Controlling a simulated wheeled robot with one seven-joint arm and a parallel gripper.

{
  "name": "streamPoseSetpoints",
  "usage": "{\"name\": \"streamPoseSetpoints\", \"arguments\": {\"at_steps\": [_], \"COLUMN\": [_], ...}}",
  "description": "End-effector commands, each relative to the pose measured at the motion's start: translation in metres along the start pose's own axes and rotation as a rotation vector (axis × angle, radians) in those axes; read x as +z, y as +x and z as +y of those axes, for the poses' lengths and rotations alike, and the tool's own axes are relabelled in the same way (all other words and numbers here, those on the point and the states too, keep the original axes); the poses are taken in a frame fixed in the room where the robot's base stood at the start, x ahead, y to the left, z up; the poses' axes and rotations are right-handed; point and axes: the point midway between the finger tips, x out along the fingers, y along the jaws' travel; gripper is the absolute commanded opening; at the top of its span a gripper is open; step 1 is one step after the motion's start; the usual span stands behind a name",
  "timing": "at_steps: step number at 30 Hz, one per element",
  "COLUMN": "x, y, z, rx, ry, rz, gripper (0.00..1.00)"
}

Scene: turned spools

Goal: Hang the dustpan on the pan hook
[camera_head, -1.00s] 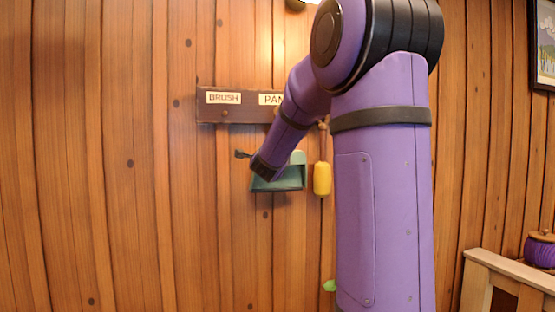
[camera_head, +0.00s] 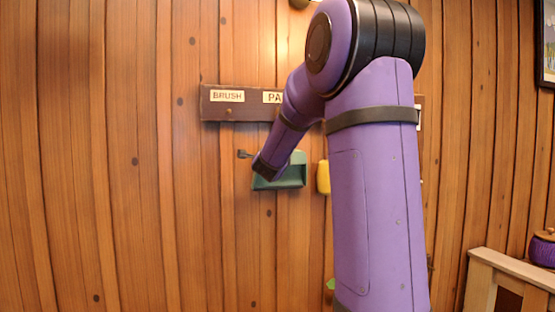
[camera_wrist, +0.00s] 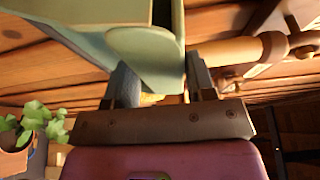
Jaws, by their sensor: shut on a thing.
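The green dustpan (camera_head: 292,175) is in front of the plank wall, below the label rail, partly covered by my arm. My gripper (camera_wrist: 163,88) is shut on it; the wrist view shows the pale green pan (camera_wrist: 90,38) close up between and above the fingers. The dark rail (camera_head: 245,114) carries a BRUSH label (camera_head: 227,96) and a partly covered PAN label (camera_head: 271,97). My arm covers the rail below the PAN label, so the pan hook does not show. The dustpan is apart from the rail in the picture.
A yellow object (camera_head: 323,177) hangs right of the dustpan, half behind my arm. A wooden stand (camera_head: 503,268) with a purple, lidded pot (camera_head: 543,249) is at lower right. A potted plant (camera_wrist: 22,135) shows in the wrist view. The wall left of the rail is bare.

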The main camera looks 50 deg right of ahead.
Motion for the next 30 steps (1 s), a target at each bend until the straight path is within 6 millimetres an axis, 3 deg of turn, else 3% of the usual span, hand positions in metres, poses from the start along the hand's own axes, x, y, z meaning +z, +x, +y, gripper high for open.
{"name": "streamPoseSetpoints", "arguments": {"at_steps": [9,10,13,23,30], "x": [0.0,0.0,0.0,0.0,0.0], "y": [0.0,0.0,0.0,-0.003,-0.034], "z": [0.0,0.0,0.0,0.001,0.0], "rx": [0.0,0.0,0.0,0.001,0.0], "ry": [0.0,0.0,0.0,0.001,0.0], "rz": [0.001,0.001,0.001,0.0,-0.001], "gripper": [0.0,0.57,0.8,0.8,0.8]}}
